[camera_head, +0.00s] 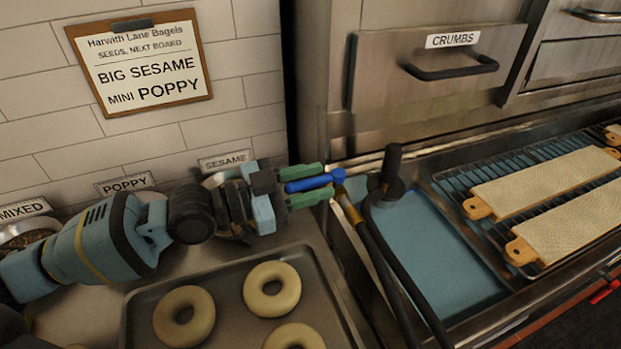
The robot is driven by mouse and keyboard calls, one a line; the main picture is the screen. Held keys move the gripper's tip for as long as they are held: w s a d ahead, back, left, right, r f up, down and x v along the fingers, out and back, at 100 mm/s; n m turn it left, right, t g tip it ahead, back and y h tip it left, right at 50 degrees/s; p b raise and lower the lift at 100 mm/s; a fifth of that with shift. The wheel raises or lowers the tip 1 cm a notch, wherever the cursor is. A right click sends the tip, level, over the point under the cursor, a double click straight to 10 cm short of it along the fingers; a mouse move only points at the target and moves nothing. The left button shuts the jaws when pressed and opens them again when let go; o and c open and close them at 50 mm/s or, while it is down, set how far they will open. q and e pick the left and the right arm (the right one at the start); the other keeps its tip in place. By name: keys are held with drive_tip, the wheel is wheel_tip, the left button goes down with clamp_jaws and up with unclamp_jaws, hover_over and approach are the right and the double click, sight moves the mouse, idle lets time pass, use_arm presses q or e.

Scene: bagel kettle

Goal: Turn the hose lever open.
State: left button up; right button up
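The blue hose lever (314,182) lies nearly level at the right end of my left arm, beside a brass-coloured fitting (348,208). My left gripper (318,183) has green fingers, one above and one below the lever. A dark hose (385,262) runs down just right of the fitting, below an upright black handle-like part (390,172). The lever's inner end is partly hidden by the fingers. My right gripper is not in view.
A tray (133,322) with several bagels lies below the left arm. Seed bins with labels stand behind it against the tiled wall. Right of the hose is a blue basin (425,245), then a rack with boards (545,180). A drawer marked CRUMBS (425,75) is above.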

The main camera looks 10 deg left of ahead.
use_arm(q)
clamp_jaws()
idle(0.3)
idle(0.3)
